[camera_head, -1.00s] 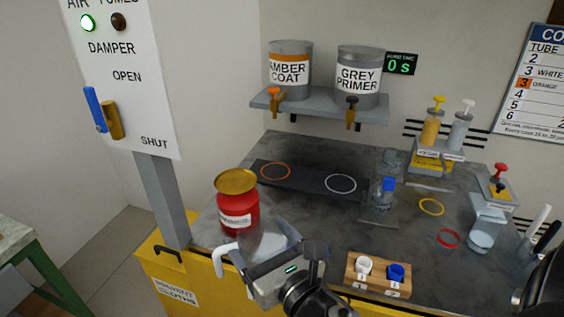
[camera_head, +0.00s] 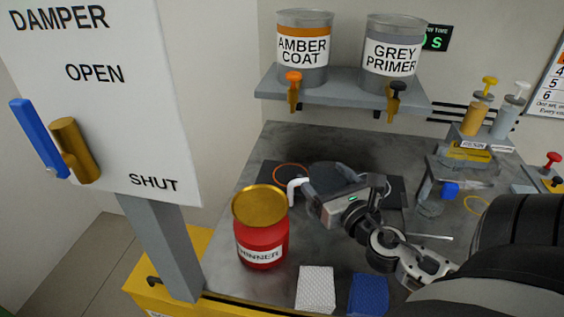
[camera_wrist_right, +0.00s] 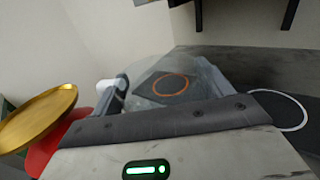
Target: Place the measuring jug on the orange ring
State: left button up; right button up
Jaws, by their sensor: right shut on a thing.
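The measuring jug is clear with a white handle (camera_head: 294,188); its see-through body (camera_wrist_right: 138,98) sits between my right gripper's fingers in the right wrist view. My right gripper (camera_head: 325,188) is shut on it and largely hides the body in the head view. The orange ring (camera_head: 288,168) lies on a dark strip at the back of the bench, just behind the handle in the head view. In the wrist view the orange ring (camera_wrist_right: 171,85) shows through or past the jug. The jug's height above the bench is unclear. My left gripper is not in view.
A red thinner can (camera_head: 262,240) with a gold lid stands close left of the jug. A white ring (camera_wrist_right: 290,112) lies right of the orange one. A shelf (camera_head: 345,95) with two paint cans hangs behind. White (camera_head: 316,288) and blue pads (camera_head: 369,293) lie in front.

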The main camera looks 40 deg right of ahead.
aim_at(316, 179)
jog(key=f+x, duration=0.1)
jog(key=x, duration=0.4)
jog(key=f+x, duration=0.1)
jog(key=x, duration=0.5)
jog(key=f+x, duration=0.1)
jog(key=x, duration=0.5)
jog(key=shift+f+b, duration=0.1)
jog(key=shift+b, duration=0.2)
jog(key=shift+f, duration=0.25)
jog(key=shift+r, duration=0.1)
jog(key=o, duration=1)
jog(key=shift+r, duration=0.1)
jog(key=v, duration=1.1)
jog(key=shift+s+a+b, duration=0.1)
jog(key=shift+s+b, duration=0.15)
jog(key=shift+b, duration=0.05)
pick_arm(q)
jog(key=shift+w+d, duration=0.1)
pick_arm(e)
jog(key=shift+s, duration=0.3)
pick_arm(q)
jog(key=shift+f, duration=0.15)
